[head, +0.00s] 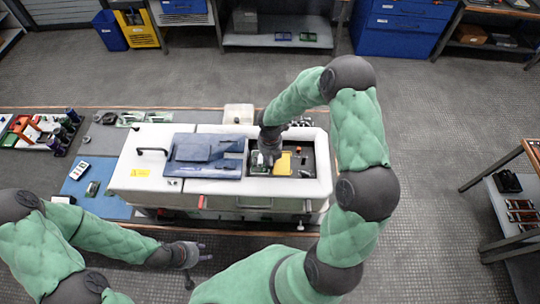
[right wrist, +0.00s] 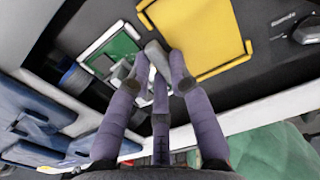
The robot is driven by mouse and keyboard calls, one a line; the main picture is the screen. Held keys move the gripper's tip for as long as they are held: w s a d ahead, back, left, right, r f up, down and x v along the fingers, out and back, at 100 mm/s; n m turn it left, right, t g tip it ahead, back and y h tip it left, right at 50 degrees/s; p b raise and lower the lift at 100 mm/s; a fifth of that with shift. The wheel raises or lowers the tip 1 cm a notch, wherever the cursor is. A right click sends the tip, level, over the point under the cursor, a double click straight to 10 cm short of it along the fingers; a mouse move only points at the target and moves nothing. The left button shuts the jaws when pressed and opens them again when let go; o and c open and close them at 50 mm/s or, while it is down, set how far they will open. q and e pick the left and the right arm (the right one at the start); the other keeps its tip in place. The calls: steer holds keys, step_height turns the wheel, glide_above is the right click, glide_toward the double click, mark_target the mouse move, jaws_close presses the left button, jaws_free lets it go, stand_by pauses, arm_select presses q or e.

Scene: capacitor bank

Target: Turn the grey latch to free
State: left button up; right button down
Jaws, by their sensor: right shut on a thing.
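My right gripper (head: 267,160) reaches down into the open bay of the white cabinet (head: 148,160). In the right wrist view its purple fingers (right wrist: 158,72) are shut on the grey latch (right wrist: 154,50), which shows between the fingertips. The latch lies between a green board (right wrist: 112,52) and a yellow plate (right wrist: 205,30). The fingers hide part of the latch, and its exact angle is hard to tell. The yellow plate also shows in the head view (head: 284,163). My left gripper (head: 198,262) is open and empty in front of the cabinet, at the lower left.
A blue folded cover (head: 205,155) lies on the cabinet top left of the bay. A bench at left holds a blue mat (head: 75,183) and a rack of coloured parts (head: 35,130).

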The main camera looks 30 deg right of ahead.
stand_by(0.3)
steer(key=c, duration=1.1)
jaws_free()
step_height(320, 180, up, 12)
steer(key=shift+r, duration=0.1)
